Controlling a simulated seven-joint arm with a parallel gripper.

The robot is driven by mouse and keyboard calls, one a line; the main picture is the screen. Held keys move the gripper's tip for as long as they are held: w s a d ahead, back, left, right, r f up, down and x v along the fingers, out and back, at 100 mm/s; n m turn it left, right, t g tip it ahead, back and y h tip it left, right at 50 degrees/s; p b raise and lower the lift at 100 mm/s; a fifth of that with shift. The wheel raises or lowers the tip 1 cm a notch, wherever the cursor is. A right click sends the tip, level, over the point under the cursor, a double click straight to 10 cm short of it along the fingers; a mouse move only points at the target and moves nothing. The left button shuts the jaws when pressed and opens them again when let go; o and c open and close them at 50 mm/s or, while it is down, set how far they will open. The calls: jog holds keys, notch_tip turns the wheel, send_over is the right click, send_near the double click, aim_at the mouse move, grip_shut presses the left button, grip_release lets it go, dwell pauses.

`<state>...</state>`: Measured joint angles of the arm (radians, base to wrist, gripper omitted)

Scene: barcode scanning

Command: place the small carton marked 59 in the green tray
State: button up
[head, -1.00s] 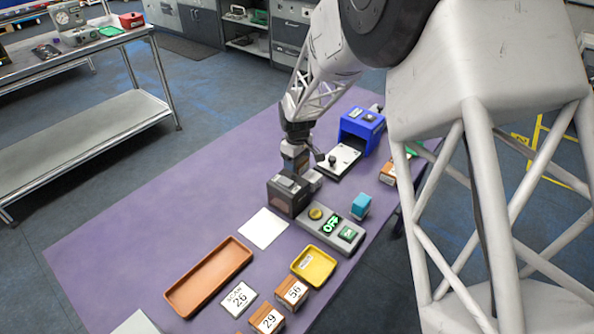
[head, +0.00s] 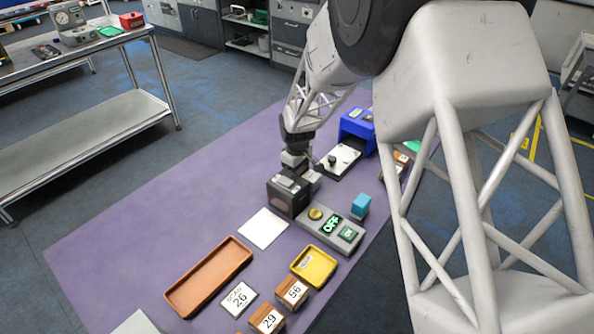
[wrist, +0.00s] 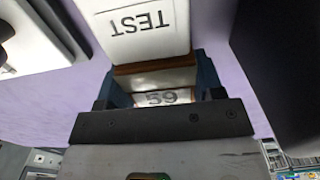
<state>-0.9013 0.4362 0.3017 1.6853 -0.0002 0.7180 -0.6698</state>
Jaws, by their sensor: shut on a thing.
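The small carton marked 59 (wrist: 160,98) is brown with a white label and sits between the two blue-grey fingers of my gripper (wrist: 162,80) in the wrist view. My gripper is shut on it. In the head view my gripper (head: 299,168) is low over the purple table, just behind a dark box-shaped device (head: 288,197) that hides the carton. A bit of green (head: 412,146) shows at the right edge of the table, mostly behind my arm; I cannot tell whether it is the green tray.
A white block marked TEST (wrist: 143,28) is close by the carton. A grey panel (head: 342,238), blue cube (head: 361,205), blue box (head: 357,126), yellow tray (head: 324,265), orange tray (head: 180,298) and cartons 56 (head: 292,292) and 29 (head: 266,319) stand around. The table's left is clear.

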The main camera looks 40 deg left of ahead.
jog(key=o, duration=1.1)
jog(key=shift+r, duration=0.15)
notch_tip(320, 180, up, 12)
dwell(0.4)
dwell(0.5)
